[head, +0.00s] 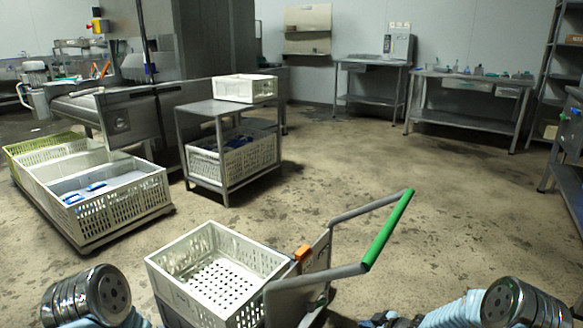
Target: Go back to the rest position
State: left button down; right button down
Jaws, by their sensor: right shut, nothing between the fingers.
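My right gripper (389,320) shows only as a small dark part at the bottom edge of the head view, cut off by the frame. It is shut and empty, to the right of the cart's lower end and apart from its green handle. My right arm enters from the lower right corner. My left arm is at the lower left; its gripper is out of view. In front of me stands a grey cart with a green handle bar (388,230) and an orange part (303,253). An empty white perforated crate (212,272) sits on it.
Left, white crates (110,213) on a low base hold some blue items. Behind them stands a grey metal table (208,107) with a white crate (244,88) on top and another below. Steel benches (465,77) line the back wall. The floor right of the cart is clear.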

jog(key=s+a+m+g+p, duration=0.3)
jog(key=s+a+m, duration=0.2)
jog(key=s, duration=1.1)
jog(key=s+a+m+g+h+p, duration=0.1)
jog(key=s+a+m+g+p, duration=0.2)
jog(key=s, duration=1.3)
jog(key=a+m+g, duration=0.1)
jog(key=a+m, duration=0.2)
jog(key=shift+s+a+r+m+h, duration=0.15)
jog(key=shift+s+m+h, duration=0.1)
jog(key=shift+m+h, duration=0.05)
